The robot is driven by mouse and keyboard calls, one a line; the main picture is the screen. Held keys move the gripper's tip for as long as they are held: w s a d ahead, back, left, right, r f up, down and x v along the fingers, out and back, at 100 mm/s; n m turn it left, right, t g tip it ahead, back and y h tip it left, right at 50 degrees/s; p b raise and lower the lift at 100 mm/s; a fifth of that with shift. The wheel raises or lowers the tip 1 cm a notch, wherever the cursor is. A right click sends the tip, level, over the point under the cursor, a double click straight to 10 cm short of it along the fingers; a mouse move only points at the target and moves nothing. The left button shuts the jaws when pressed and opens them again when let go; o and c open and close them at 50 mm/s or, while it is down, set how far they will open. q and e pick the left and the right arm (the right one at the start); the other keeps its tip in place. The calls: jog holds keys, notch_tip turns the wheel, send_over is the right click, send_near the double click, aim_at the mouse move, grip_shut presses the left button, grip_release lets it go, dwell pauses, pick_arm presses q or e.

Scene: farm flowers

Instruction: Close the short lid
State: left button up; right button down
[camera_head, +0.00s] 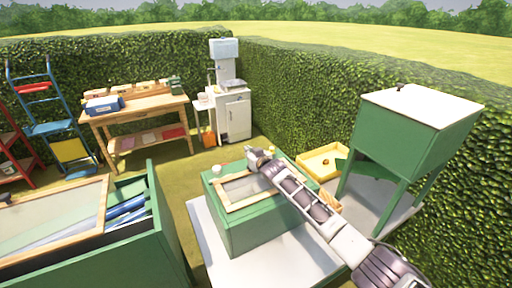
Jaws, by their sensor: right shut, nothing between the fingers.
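A short green box (262,229) stands at the middle on a pale slab. Its lid, a wood-framed pane (236,188), appears to lie about flat on top; I cannot tell whether it is fully shut. My right arm crosses over the right part of this box and hides some of it. My right gripper (257,154) is shut and empty, at or above the far edge of the box top; contact cannot be told. My left gripper is not in view.
A larger green box (110,262) at the left foreground has a wood-framed pane (55,222) and blue items inside. A tall green cabinet (398,135) on legs stands right. A yellow tray (322,160) lies behind my arm. A wooden bench (138,108) stands far left; grass lies between.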

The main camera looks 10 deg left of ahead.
jog(key=s+d+r+b, duration=0.1)
jog(key=s+d+r, duration=0.3)
jog(key=s+r, duration=0.1)
jog(key=shift+s+r, duration=0.35)
jog(key=shift+r, duration=0.3)
dwell(0.5)
dwell(0.4)
